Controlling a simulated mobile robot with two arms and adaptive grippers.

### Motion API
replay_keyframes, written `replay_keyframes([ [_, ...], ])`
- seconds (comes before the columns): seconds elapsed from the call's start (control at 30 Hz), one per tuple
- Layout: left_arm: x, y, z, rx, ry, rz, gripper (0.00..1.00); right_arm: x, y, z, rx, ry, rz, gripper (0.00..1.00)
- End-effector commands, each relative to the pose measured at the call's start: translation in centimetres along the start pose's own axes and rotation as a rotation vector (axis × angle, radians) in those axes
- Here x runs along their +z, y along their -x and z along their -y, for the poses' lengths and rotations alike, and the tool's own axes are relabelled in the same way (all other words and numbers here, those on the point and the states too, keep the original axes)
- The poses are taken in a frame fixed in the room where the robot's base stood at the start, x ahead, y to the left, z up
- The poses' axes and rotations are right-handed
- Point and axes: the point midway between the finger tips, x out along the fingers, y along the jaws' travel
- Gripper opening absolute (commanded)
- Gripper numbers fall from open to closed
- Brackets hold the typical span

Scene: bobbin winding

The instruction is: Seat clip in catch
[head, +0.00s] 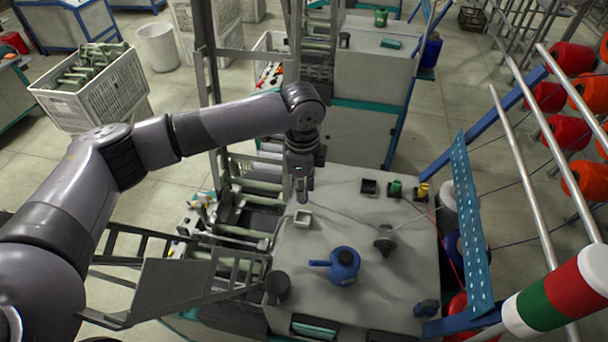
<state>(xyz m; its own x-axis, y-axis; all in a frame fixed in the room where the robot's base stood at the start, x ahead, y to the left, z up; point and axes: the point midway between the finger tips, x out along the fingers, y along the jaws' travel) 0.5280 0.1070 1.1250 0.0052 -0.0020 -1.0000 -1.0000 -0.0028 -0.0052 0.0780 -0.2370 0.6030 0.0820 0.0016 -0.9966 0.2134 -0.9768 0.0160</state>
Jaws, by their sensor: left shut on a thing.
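My left gripper (302,192) points down over the left part of the grey machine top (330,195). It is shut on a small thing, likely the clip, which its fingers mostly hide. A thin pale thread runs from near the fingertips to a dark spindle-like part (385,243) on the machine top. A small light square holder (302,218), possibly the catch, is just below the fingertips in the picture. I cannot tell whether the held thing touches it. My right gripper is not in view.
A blue oil can (343,266) stands in front of the gripper. A blue perforated rail (470,220) rises at the right.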

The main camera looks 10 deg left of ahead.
Motion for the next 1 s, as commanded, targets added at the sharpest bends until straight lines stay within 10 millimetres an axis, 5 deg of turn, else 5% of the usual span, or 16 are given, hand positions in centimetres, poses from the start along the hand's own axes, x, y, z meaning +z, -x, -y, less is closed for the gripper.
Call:
replay_keyframes([
  [0.3,0.0,-4.6,0.0,0.002,0.0,0.001,0.0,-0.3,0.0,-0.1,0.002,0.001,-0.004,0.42],
  [1.0,0.0,-4.5,0.0,0.001,-0.001,0.0,0.0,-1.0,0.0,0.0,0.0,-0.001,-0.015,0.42],
])
